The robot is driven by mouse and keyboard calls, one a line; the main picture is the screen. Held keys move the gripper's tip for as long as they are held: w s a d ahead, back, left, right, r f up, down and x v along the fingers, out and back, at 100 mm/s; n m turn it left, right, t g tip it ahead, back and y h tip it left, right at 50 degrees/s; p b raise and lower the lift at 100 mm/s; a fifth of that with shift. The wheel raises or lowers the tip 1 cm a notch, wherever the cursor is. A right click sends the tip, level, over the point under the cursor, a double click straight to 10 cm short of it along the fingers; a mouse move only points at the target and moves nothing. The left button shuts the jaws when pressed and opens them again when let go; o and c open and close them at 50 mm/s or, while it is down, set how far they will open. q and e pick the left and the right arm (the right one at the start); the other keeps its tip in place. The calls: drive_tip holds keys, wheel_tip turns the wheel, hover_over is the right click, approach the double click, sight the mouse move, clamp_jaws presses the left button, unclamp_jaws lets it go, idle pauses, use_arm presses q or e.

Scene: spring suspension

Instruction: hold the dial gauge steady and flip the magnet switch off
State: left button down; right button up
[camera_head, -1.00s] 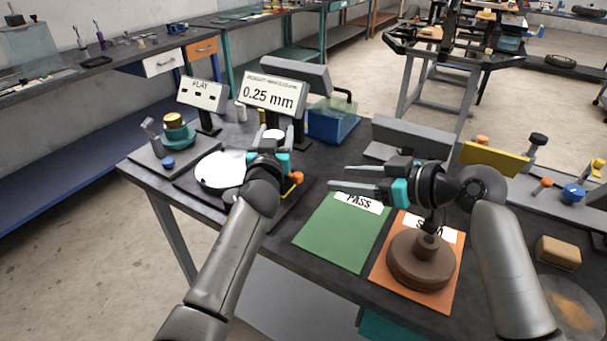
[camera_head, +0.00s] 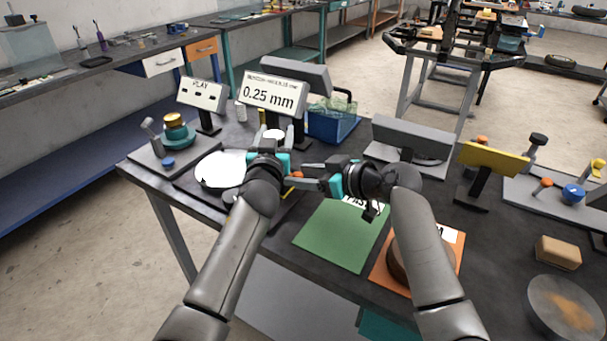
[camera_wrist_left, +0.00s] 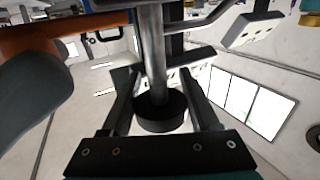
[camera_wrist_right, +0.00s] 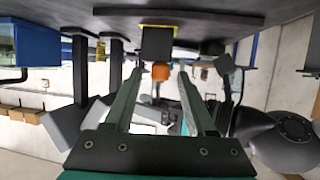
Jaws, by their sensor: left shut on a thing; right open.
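The dial gauge shows a pale round top (camera_head: 273,134) in the head view, just beyond my left gripper (camera_head: 272,148). In the left wrist view my left fingers (camera_wrist_left: 160,95) are shut around a dark cylinder (camera_wrist_left: 160,112) with a metal stem, which looks like part of the gauge. The orange magnet switch (camera_head: 297,175) sits to the right of it, partly hidden by my right gripper (camera_head: 290,176). In the right wrist view the orange switch (camera_wrist_right: 161,71) lies between the open right fingertips, in front of a dark block (camera_wrist_right: 157,43). Contact cannot be told.
A white disc (camera_head: 217,169) lies left of my left gripper. A display (camera_head: 270,95) reading 0.25 mm and a blue bin (camera_head: 333,127) stand behind. A green PASS mat (camera_head: 335,240) lies in front; my right arm partly covers an orange mat (camera_head: 385,270).

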drive_tip(key=shift+c, duration=0.2)
clamp_jaws()
idle(0.4)
